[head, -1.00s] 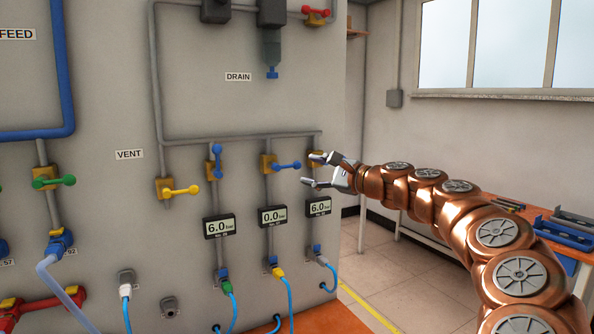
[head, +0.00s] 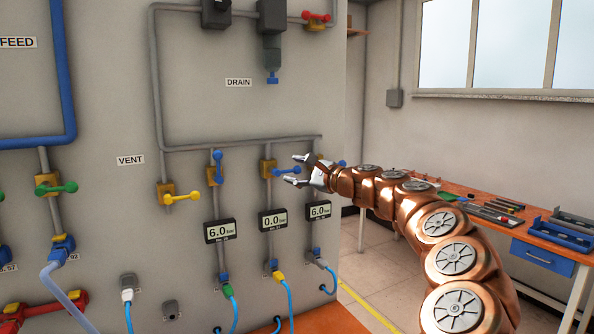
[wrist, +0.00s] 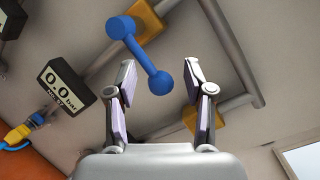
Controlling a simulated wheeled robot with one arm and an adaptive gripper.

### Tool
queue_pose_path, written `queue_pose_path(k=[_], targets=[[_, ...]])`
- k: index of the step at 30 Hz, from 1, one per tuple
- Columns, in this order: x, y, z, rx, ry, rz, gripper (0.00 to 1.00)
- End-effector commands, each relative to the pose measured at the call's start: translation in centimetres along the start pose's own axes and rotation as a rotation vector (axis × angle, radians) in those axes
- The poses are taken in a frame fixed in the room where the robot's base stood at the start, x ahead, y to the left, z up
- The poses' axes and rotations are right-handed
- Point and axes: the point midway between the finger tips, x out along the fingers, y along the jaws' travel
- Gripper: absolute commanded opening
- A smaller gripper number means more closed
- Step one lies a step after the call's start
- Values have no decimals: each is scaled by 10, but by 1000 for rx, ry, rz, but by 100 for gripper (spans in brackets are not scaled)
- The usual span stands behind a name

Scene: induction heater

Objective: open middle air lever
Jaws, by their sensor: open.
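The middle air lever (head: 281,171) is blue and lies horizontal on a yellow valve body (head: 267,169), above the gauge (head: 273,219) reading 0.0 bar. In the wrist view the same lever (wrist: 145,48) reaches down with its round knob between my fingers. My gripper (head: 292,170) is open at the lever's right end in the head view, its fingers pointing left. In the wrist view the fingers (wrist: 160,66) stand either side of the knob with gaps, and no contact shows. The gauge (wrist: 62,84) is at left there.
The left air lever (head: 219,166) is blue and upright, above a 6.0 bar gauge (head: 218,230). The right air lever (head: 341,163) is mostly hidden behind my gripper, above another 6.0 bar gauge (head: 319,210). A yellow vent lever (head: 183,197) is farther left. A workbench (head: 470,195) stands at right.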

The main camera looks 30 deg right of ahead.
Motion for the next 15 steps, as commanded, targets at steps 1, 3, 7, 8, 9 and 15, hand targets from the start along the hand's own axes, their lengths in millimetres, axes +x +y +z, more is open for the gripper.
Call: queue_pose_path(k=[1,3,7,8,9,15], targets=[[0,0,0,0,0,0,53],[0,0,0,0,0,0,51],[0,0,0,0,0,0,37],[0,0,0,0,0,1,34],[0,0,0,0,0,1,30],[0,0,0,0,0,0,9]])
